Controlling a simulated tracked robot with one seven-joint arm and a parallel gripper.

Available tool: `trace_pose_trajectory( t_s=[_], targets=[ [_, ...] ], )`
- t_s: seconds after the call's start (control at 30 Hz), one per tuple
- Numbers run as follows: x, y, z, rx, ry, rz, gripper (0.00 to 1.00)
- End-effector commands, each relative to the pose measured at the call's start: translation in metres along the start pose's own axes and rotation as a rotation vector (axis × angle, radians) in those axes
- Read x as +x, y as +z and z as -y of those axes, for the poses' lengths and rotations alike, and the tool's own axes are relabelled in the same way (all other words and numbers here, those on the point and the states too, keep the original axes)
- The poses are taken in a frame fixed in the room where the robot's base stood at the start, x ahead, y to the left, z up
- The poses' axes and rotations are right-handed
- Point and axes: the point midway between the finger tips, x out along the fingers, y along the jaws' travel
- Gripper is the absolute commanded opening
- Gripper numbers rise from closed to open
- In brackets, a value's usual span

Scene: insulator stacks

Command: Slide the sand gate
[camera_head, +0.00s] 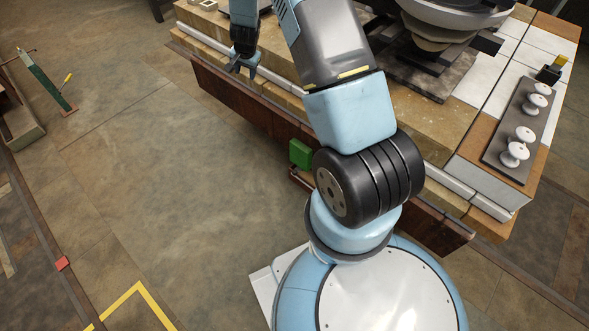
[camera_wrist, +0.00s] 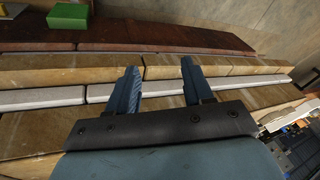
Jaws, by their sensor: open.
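No part is labelled as the sand gate, and I cannot tell for sure which piece it is. A green block (camera_head: 300,153) sits at the long rusty brown beam (camera_head: 222,88) along the bench's near side, partly beside my arm. The green block also shows at the top left of the wrist view (camera_wrist: 68,15), with the brown beam (camera_wrist: 160,38) beside it. My gripper (camera_head: 244,68) is open and empty above the bench's near edge, well up and left of the green block. In the wrist view its two fingers (camera_wrist: 158,68) are spread over tan blocks, pointing toward the beam.
The bench has tan blocks and a pale strip (camera_wrist: 40,100) along its edge. A dark plate with several white insulators (camera_head: 518,135) lies at the right, and a large grey round-topped apparatus (camera_head: 450,14) stands behind my arm. The floor at left is mostly clear.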

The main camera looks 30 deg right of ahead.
Motion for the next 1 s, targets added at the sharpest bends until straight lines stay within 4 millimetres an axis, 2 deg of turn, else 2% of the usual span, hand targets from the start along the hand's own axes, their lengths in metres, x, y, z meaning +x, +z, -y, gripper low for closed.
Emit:
trace_pose_trajectory(
  t_s=[0.03,0.1,0.27,0.5,0.67,0.8,1.0],
  targets=[
    [0.022,0.003,-0.007,0.017,0.017,0.001,0.51],
    [0.050,0.007,-0.017,0.043,0.036,-0.005,0.51],
    [0.111,0.018,-0.042,0.102,0.082,-0.024,0.51],
    [0.198,0.043,-0.093,0.180,0.160,-0.060,0.51],
    [0.252,0.066,-0.135,0.224,0.217,-0.089,0.51],
    [0.295,0.090,-0.176,0.260,0.269,-0.117,0.51],
    [0.341,0.121,-0.231,0.296,0.334,-0.159,0.51]
  ],
)
